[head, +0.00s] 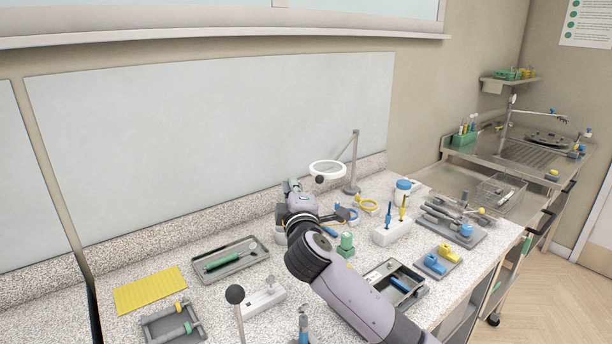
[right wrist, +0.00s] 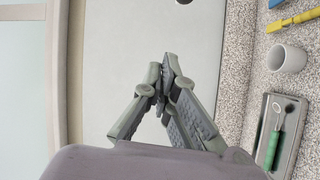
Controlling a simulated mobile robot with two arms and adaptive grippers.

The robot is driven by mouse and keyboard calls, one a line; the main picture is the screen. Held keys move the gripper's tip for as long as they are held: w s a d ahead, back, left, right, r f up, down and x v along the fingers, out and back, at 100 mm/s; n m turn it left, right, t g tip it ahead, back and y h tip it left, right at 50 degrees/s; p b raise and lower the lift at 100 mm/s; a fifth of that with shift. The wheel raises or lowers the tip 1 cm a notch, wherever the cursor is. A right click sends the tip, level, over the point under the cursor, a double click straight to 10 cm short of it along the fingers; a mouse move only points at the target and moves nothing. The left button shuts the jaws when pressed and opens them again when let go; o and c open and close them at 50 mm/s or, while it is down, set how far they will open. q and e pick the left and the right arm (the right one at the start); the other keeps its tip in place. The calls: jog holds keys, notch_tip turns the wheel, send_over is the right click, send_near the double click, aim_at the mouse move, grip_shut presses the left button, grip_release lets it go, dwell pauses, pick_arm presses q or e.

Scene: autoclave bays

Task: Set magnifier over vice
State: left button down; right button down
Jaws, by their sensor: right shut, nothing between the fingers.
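The magnifier (head: 327,168) is a white-rimmed round lens on a thin grey jointed arm, with its stand (head: 352,172) near the back of the speckled bench. My right gripper (head: 293,187) is shut and empty, held above the bench just left of the lens and apart from it. In the right wrist view its fingers (right wrist: 164,78) meet at the tips. A dark round piece (right wrist: 184,1) shows at that view's top edge; I cannot tell what it is. I cannot tell for sure which item is the vice; a small grey-blue device (head: 303,328) stands at the front edge. My left gripper is not in view.
A grey tray with a green-handled tool (head: 222,262), a yellow mat (head: 150,290) and a black ball on a rod (head: 235,294) lie left. A white holder (head: 391,232), a blue-capped jar (head: 403,190) and a grey tool tray (head: 452,222) crowd the right.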

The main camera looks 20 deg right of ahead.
jog(key=w+d+p, duration=0.2)
jog(key=w+d, duration=0.2)
jog(key=shift+w+d+f+p, duration=0.2)
jog(key=shift+w+f+p, duration=0.1)
jog(key=shift+f, duration=0.1)
jog(key=shift+s, duration=0.1)
